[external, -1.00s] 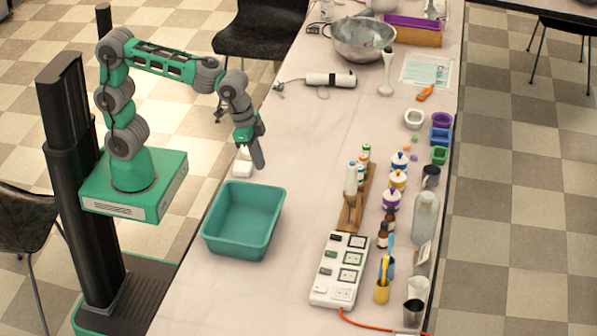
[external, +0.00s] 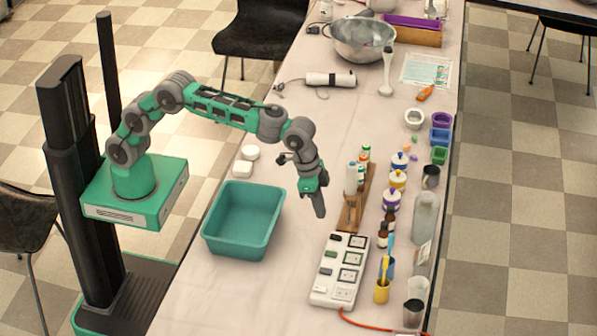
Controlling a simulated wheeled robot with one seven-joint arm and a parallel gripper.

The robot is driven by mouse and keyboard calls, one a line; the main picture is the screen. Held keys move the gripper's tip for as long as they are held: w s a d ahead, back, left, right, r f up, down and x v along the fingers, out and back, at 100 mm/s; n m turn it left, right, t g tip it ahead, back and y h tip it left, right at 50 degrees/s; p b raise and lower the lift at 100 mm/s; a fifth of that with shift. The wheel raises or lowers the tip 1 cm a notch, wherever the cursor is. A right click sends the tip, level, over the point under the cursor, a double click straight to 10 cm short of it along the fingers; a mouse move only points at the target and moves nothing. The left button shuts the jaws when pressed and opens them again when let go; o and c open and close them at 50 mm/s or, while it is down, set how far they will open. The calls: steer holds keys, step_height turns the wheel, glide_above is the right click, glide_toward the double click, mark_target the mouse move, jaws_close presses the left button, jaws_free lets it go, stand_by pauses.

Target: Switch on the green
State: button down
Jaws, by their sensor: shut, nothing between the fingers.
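A white power strip (external: 340,270) lies on the table near its front, with several sockets down its right side and a column of switches down its left. One switch (external: 330,254) on the left side looks green; another near the top looks black. The switch positions are too small to tell. My gripper (external: 320,212) is shut and empty, pointing down. In the picture it is just above and to the left of the strip's far end, apart from it. Its exact height over the table cannot be told.
A teal bin (external: 243,221) stands left of the strip. A wooden rack (external: 356,200) with bottles stands close to the right of my gripper. A yellow cup (external: 382,291) and several bottles line the strip's right side. An orange cord (external: 365,324) leaves its near end.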

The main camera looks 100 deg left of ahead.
mark_target(325, 252)
steer(key=x, duration=0.8)
steer(key=s+p+x, duration=0.1)
steer(key=x, duration=0.3)
steer(key=shift+f, duration=0.35)
steer(key=shift+s+f, duration=0.1)
steer(key=shift+f, duration=0.4)
steer(key=shift+s+f+b, duration=0.15)
steer(key=shift+f+b, duration=0.35)
steer(key=shift+b, duration=0.05)
steer(key=shift+r, duration=0.1)
steer(key=shift+w+r+p, duration=0.35)
steer(key=shift+w, duration=0.35)
